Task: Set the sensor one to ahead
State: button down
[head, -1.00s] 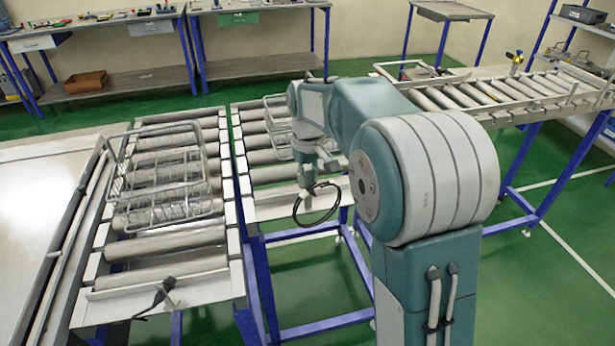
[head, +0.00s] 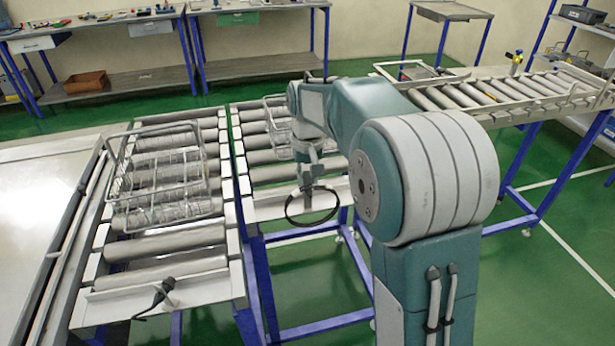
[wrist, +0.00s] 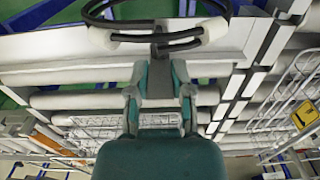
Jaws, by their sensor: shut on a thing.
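My gripper (head: 306,187) is at the near end of the middle roller conveyor, above its pale end plate (head: 270,207). It points down and is shut on a small dark sensor (wrist: 160,47), mostly hidden by the fingers. A black cable loop (head: 289,213) hangs around and below the fingertips. The loop also shows at the top of the wrist view (wrist: 90,12). Another black sensor with a short cable (head: 160,294) sits on the end plate of the left conveyor. No labels can be read, so which is sensor one I cannot tell.
A wire basket (head: 205,196) rests on the left conveyor's rollers. Another basket (head: 277,131) on the middle conveyor is partly hidden by my arm. A third conveyor (head: 470,97) runs at the right. Green floor is open in front of the middle conveyor.

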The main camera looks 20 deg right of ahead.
aim_at(307, 185)
jog(key=shift+s+f, duration=0.1)
jog(key=shift+f, duration=0.05)
jog(key=c, duration=0.5)
grip_release()
notch_tip(307, 185, up, 12)
jog(key=shift+a, duration=0.1)
jog(key=s+f+t, duration=0.2)
jog(key=s, duration=0.7)
jog(key=s+f+t, duration=0.1)
jog(key=s+f, duration=0.1)
jog(key=s, duration=0.7)
jog(key=s+f+t, duration=0.2)
jog(key=s, duration=0.7)
jog(key=shift+s+f+t, duration=0.1)
jog(key=shift+s+t, duration=0.15)
jog(key=shift+t, duration=0.05)
